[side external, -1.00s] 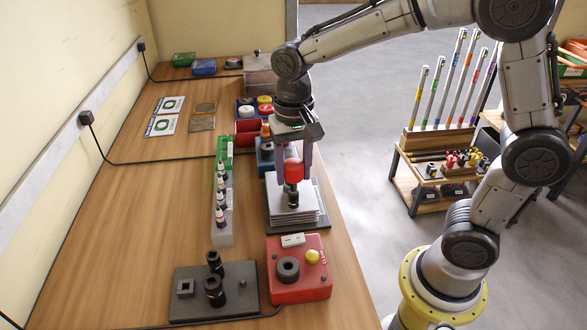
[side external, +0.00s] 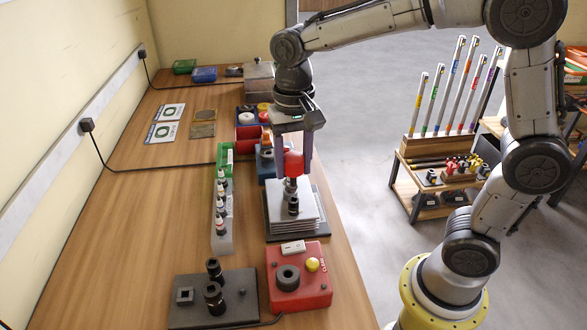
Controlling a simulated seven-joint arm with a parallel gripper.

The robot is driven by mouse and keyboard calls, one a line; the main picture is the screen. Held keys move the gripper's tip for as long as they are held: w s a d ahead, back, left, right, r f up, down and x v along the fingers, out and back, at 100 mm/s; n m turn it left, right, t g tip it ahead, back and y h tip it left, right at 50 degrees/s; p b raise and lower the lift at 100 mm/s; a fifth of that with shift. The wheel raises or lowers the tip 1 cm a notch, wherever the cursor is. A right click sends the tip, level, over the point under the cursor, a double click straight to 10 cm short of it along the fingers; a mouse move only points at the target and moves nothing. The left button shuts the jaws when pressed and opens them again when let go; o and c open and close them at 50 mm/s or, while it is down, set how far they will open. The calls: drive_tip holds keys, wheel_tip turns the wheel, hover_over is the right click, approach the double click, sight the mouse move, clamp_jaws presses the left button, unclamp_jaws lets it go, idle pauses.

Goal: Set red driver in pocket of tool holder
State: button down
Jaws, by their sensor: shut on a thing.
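The red driver (side external: 293,162) is held upright between the fingers of my gripper (side external: 291,166), which is shut on its red handle. Its grey lower end hangs over the stack of pale plates (side external: 306,216), close behind a small black cylindrical piece (side external: 293,206) on the stack. Whether the driver's tip touches anything cannot be told. A blue block (side external: 265,170) with a grey ring and an orange-topped item stands just behind and left of my gripper. It may be the tool holder, partly hidden by my gripper; its pocket is not clear.
A clear rack (side external: 222,240) with several small bottles stands left of the stack. In front are a red box (side external: 316,292) with a yellow button and a dark plate (side external: 240,310) with upright black pieces. Red and blue bins (side external: 246,133) stand behind.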

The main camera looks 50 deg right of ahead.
drive_tip(key=shift+r, duration=0.55)
